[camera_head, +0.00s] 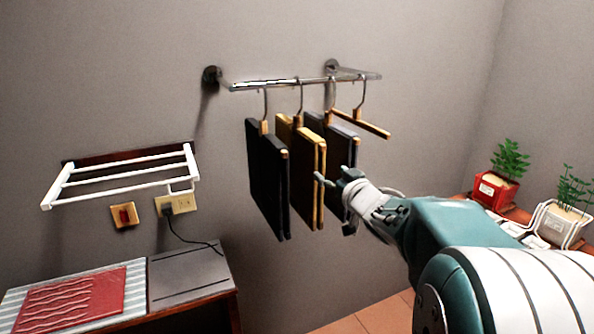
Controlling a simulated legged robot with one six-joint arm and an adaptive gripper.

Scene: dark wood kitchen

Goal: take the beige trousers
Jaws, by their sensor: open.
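The beige trousers (306,177), yellowish tan and folded, hang on a hanger from the metal wall rail (290,84). They hang between a black folded pair (266,180) on the left and a dark grey pair (342,152) on the right. My gripper (330,180) is open and empty. In the picture its fingertips are just right of the beige trousers' right edge, in front of the dark grey pair. I cannot tell whether it touches either one. The gripper covers part of the dark grey pair.
An empty wooden hanger (362,124) hangs at the rail's right end. A white wall rack (122,175) is on the left, above a cabinet with a red cloth (72,298). Potted plants (497,185) stand on a shelf at right. The wall below the trousers is clear.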

